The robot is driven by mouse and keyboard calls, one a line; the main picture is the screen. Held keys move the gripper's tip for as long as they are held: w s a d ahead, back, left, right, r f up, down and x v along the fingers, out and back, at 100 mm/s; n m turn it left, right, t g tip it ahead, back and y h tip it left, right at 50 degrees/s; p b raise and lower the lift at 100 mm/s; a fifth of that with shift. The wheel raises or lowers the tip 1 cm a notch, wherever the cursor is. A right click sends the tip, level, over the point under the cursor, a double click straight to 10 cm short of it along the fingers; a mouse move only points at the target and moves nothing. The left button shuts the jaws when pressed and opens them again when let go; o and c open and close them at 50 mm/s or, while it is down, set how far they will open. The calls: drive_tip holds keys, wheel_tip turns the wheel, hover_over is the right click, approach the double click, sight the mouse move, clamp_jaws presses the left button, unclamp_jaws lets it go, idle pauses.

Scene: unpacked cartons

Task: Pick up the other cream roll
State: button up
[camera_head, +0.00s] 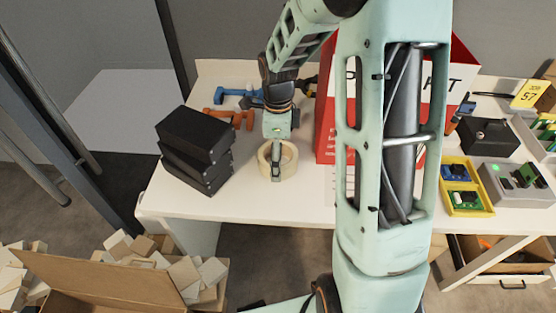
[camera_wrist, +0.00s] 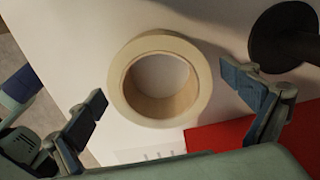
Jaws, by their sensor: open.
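A cream roll (camera_head: 287,158) of tape stands out on the white table, right of a stack of black boxes. In the wrist view the cream roll (camera_wrist: 198,75) shows as a ring with its open hole facing the camera. My gripper (camera_head: 276,165) is over the roll in the head view and hides part of it. In the wrist view my gripper (camera_wrist: 180,110) has its two fingers wide apart, one on each side of the roll. The fingers look clear of it. No second cream roll shows.
Black boxes (camera_head: 194,142) are stacked left of the roll. A red and white carton (camera_head: 327,135) stands close on its right, partly behind my arm. Blue (camera_head: 238,97) and orange (camera_head: 243,119) tools lie behind. A yellow tray (camera_head: 447,203) is further right.

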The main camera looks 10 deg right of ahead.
drive_tip(key=shift+c, duration=0.6)
drive_tip(key=c, duration=1.3)
drive_tip(key=shift+r, duration=0.1)
